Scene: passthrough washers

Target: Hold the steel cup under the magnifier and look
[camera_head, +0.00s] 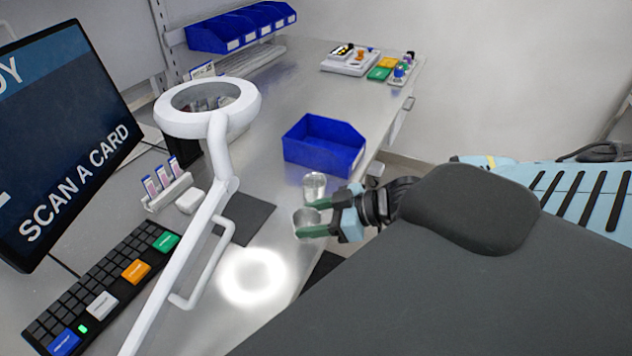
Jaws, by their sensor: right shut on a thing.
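My right gripper (318,218) reaches in from the right, its green fingertips shut on a small steel cup (303,217). The held cup is near the bench's right edge; I cannot tell its exact height. A second small steel cup (314,184) is just behind the held one, beside the upper finger. The white magnifier (168,122) has a ring head on a jointed arm, up and left of the gripper. The held cup is well apart from the ring. My left gripper is not in view.
A bright light spot (252,276) and a dark mat (250,222) lie left of the gripper. A blue bin (325,152) stands behind it. The magnifier's arm crosses the bench in front of a keyboard (100,290) and monitor (60,130).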

